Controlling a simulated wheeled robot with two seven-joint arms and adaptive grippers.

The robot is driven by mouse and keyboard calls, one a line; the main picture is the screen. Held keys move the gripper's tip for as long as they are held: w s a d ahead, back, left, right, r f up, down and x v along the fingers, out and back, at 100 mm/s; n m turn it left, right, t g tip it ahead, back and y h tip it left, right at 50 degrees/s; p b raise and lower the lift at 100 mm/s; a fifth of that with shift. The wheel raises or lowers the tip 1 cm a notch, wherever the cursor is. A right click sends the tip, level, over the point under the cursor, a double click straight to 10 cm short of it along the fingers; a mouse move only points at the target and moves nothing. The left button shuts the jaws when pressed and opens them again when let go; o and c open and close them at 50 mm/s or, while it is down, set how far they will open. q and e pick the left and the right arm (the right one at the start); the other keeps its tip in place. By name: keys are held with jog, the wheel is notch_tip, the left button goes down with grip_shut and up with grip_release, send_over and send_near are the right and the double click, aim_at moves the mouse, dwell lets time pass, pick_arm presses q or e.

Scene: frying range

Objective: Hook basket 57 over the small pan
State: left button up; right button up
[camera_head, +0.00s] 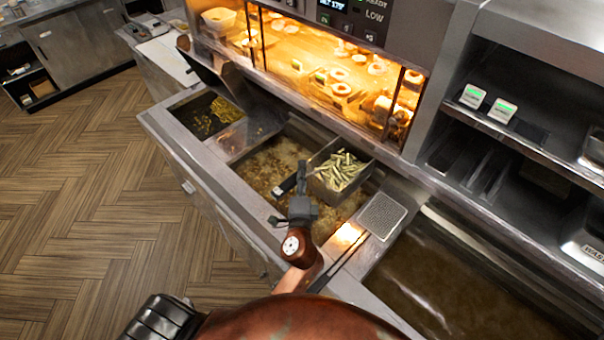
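A metal basket (353,185) filled with pale fries sits in or just over the middle pan (262,172) of brown, bubbling oil. No number is legible on it. Its dark handle (287,184) points left. My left gripper (287,193) is at the handle. Its fingers look spread, one beside the handle near the basket and one lower left; contact is unclear. A smaller pan (176,121) with dark contents and yellow bits lies to the upper left. My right gripper is not in view.
A lit warming cabinet (330,72) with food stands behind the pans. A large vat (440,285) of brown liquid lies at the lower right, past a perforated plate (382,215). Shelves (520,130) rise at right. The wooden floor (90,200) at left is clear.

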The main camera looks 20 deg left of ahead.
pick_arm(q)
jog(key=v, duration=1.2)
